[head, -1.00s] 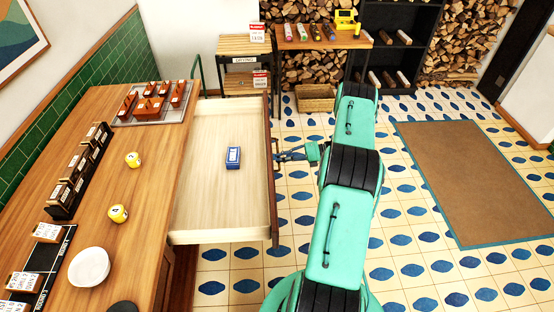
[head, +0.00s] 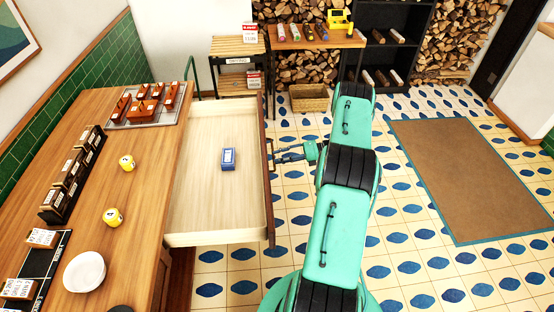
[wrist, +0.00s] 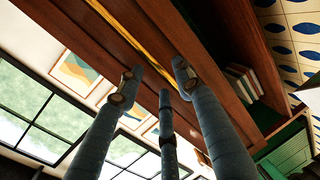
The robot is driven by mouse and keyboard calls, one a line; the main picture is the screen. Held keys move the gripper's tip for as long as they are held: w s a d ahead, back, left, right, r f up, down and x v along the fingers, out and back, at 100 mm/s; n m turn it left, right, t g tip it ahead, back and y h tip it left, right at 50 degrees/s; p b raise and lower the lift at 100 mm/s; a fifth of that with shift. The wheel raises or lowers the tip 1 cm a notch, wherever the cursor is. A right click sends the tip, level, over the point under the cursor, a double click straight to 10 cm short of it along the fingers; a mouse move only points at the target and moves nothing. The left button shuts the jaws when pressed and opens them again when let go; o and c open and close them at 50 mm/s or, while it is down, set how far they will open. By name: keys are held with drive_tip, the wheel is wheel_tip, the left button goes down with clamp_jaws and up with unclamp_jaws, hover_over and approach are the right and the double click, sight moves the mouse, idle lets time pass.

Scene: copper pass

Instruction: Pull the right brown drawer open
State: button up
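The brown drawer (head: 267,215) is pulled well out to the right of the wooden counter, its pale inside showing. A small blue box (head: 228,159) lies inside it. My gripper (head: 274,151) is at the outer side of the drawer front, about midway along it. In the wrist view, my gripper's fingers (wrist: 157,75) are spread apart, with nothing visibly clamped between them. A yellow bar (wrist: 133,36) runs along the brown wood just beyond the fingertips. I cannot tell whether a finger touches it.
The counter (head: 140,190) carries two yellow balls, a white bowl (head: 85,271), a dark rack (head: 72,175) and a tray of reddish-brown items. A basket (head: 309,98) and display tables stand at the back. The tiled floor and brown mat (head: 465,180) lie clear at right.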

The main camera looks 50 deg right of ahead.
drive_tip(key=v, duration=1)
idle(0.6)
drive_tip(key=w+a+r+n+g, duration=0.3)
drive_tip(key=w+a+r+n, duration=0.3)
drive_tip(key=r, duration=0.4)
drive_tip(key=w+a+r+n+g, duration=0.3)
drive_tip(key=w+a+r+n, duration=0.1)
drive_tip(key=a+r, duration=0.45)
drive_tip(key=a+r+n+g+h, duration=0.35)
drive_tip(key=a+r+n, duration=0.75)
drive_tip(key=a+r, duration=0.6)
drive_tip(key=s+a+r+n+h, duration=0.2)
drive_tip(key=s+a+r+n, duration=0.3)
drive_tip(key=a, duration=0.4)
drive_tip(key=s+a+r+n+h, duration=0.3)
drive_tip(key=s+a+r+n, duration=0.2)
drive_tip(key=a, duration=0.4)
drive_tip(key=s+a+r+n+t+h, duration=0.1)
drive_tip(key=s+a+n+t, duration=0.1)
drive_tip(key=s+a+n, duration=0.3)
drive_tip(key=s+a+r+n+t+h, duration=0.1)
drive_tip(key=s+a+r+n+t, duration=0.1)
drive_tip(key=s+a+n, duration=0.3)
drive_tip(key=s+n, duration=0.4)
drive_tip(key=s, duration=0.2)
drive_tip(key=shift+a, duration=0.2)
